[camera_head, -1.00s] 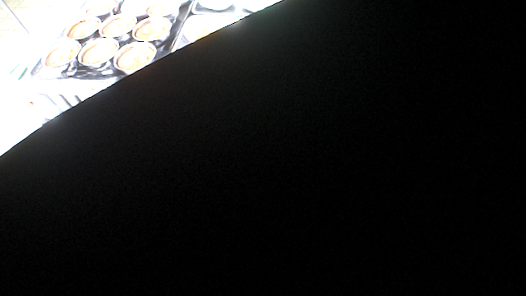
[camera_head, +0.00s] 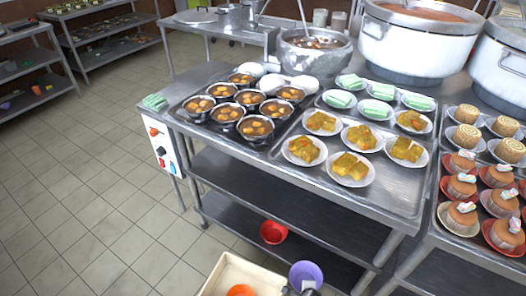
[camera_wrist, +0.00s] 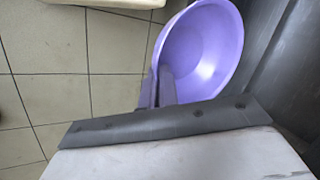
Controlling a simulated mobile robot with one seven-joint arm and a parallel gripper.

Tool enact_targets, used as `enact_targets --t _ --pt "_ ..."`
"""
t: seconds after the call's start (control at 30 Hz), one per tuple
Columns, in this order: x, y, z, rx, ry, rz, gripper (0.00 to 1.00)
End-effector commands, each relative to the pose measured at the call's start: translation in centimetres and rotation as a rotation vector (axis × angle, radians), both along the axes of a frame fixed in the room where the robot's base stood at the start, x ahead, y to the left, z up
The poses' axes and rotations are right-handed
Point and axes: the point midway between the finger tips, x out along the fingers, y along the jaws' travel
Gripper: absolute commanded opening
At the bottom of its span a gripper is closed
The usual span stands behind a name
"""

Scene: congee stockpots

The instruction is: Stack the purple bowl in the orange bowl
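The purple bowl (camera_head: 306,272) is at the bottom of the head view, right of a cream bin. It fills the upper middle of the wrist view (camera_wrist: 208,45), open side facing the camera and tilted. My gripper (camera_wrist: 162,88) is shut on the bowl's rim, one finger inside the wall and one outside. In the head view my gripper (camera_head: 304,288) shows only in part at the bowl's lower edge. The orange bowl (camera_head: 241,290) is inside the cream bin, cut off by the bottom edge of the picture.
The cream bin (camera_head: 232,260) has raised walls. A red bowl (camera_head: 273,232) is by the lower shelf of a steel table (camera_head: 285,180). The table top carries trays of filled bowls and plates, with large pots behind. Tiled floor (camera_head: 95,190) at left is open.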

Motion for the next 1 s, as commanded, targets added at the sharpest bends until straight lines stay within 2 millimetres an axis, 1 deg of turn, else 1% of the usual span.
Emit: enact_targets --t 0.03,0.1,0.17,0.2,0.3,0.4,0.5,0.6,0.7,0.8,1.0 --pt "1.6 1.0 1.4 -0.002 -0.007 0.104 0.00" --pt "3.2 2.7 3.1 -0.002 -0.006 0.271 0.00" --pt "4.6 4.4 4.8 -0.003 -0.008 0.424 0.00" --pt "5.4 5.5 6.1 -0.005 -0.008 0.534 0.00" --pt "6.8 8.5 9.1 -0.006 -0.007 0.803 0.00" --pt "7.6 11.1 12.0 -0.007 -0.006 1.058 0.00" --pt "7.8 13.4 14.5 -0.007 -0.006 1.282 0.00" --pt "7.7 15.1 16.5 -0.006 -0.003 1.462 0.00" --pt "7.4 16.2 17.8 -0.004 -0.003 1.585 0.00" --pt "7.2 16.7 18.5 -0.002 -0.001 1.651 0.00" --pt "7.1 16.8 18.8 -0.001 -0.001 1.677 0.00"
